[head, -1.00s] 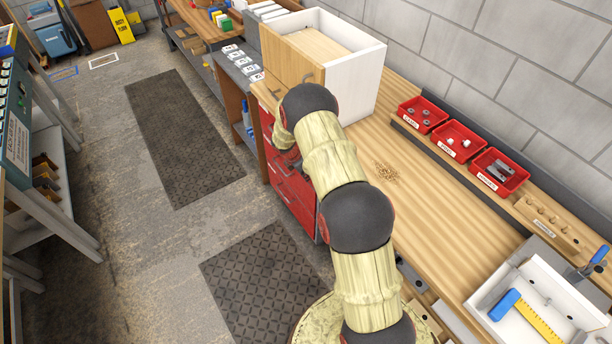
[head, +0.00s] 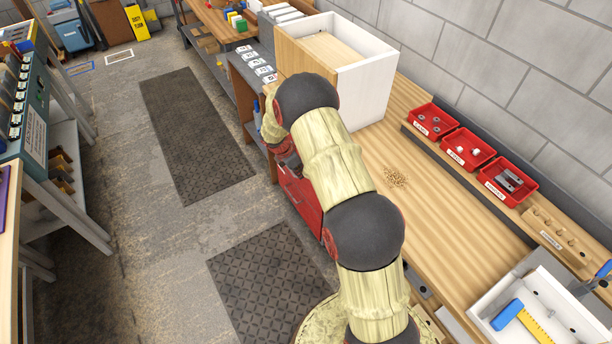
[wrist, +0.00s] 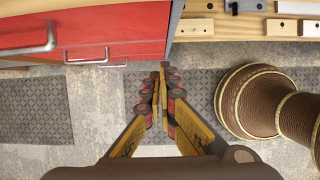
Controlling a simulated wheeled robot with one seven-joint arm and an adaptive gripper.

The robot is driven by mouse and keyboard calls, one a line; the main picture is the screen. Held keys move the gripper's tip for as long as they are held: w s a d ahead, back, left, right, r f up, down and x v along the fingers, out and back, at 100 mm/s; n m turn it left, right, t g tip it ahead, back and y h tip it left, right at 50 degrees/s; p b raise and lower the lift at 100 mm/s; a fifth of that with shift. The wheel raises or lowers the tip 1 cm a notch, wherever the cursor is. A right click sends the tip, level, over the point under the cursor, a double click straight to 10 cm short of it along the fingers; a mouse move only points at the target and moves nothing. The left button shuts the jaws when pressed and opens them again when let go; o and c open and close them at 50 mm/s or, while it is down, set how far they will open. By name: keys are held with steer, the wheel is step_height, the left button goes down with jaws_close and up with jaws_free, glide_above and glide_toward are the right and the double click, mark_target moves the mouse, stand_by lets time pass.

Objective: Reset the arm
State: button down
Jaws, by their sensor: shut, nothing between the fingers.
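My gripper (wrist: 162,95) shows in the wrist view with its two fingers closed together and nothing between them. It hangs over the floor beside the workbench, in front of the red drawers (wrist: 85,28) with their metal handles. It touches nothing that I can see. In the head view my arm bends out over the bench's left edge, and the gripper is mostly hidden behind the arm.
The wooden workbench (head: 440,205) carries an open white and wood box (head: 368,85), red parts bins (head: 468,150) and a white tray (head: 480,310) with a blue and yellow tool. Dark floor mats (head: 195,130) lie left. A shelf unit (head: 60,190) stands far left.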

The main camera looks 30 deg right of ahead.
steer(key=shift+a+r, duration=0.3)
steer(key=shift+r, duration=0.35)
